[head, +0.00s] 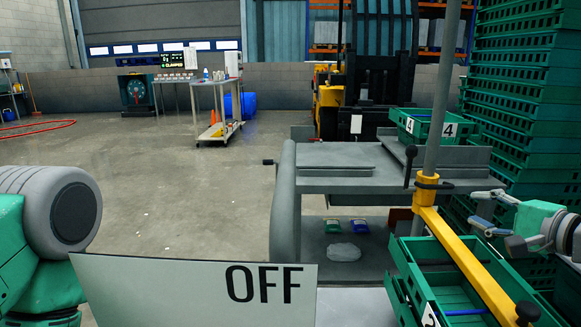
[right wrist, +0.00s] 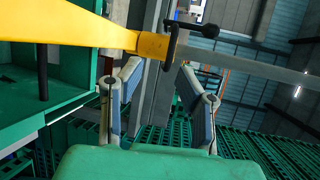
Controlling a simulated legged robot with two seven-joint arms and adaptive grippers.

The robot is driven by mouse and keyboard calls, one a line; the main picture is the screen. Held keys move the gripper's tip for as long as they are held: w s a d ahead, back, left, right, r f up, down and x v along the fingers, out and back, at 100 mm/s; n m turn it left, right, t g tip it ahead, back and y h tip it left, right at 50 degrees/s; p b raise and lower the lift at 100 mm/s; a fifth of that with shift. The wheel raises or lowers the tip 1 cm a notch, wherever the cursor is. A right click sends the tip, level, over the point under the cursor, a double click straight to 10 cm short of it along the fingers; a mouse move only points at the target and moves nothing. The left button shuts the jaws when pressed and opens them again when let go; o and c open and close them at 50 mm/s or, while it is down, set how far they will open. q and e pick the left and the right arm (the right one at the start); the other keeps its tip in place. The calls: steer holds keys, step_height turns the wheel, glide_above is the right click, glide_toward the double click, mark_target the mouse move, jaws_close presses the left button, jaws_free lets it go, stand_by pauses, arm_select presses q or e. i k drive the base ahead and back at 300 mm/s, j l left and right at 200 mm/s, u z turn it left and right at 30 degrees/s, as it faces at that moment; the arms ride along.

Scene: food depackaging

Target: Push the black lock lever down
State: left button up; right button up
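The black lock lever (head: 409,164) stands upright, with a round knob at its top, beside the grey pole. It joins a dark collar (head: 432,182) where the yellow arm meets the pole. In the right wrist view the lever (right wrist: 192,27) sticks out sideways from the collar, beyond my fingertips. My right gripper (head: 476,208) is to the right of the pole and lever, its fingers pointing left. Its two fingers are apart with nothing between them, also in the right wrist view (right wrist: 160,78), and clear of the lever. My left gripper is out of view.
The yellow arm (head: 465,257) slants down over a green crate (head: 412,275). Tall green crate stacks (head: 515,90) stand at the right. A grey table (head: 340,185) lies left of the pole. An OFF panel (head: 190,290) fills the lower left foreground.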

mark_target(412, 151)
steer(key=k, duration=0.85)
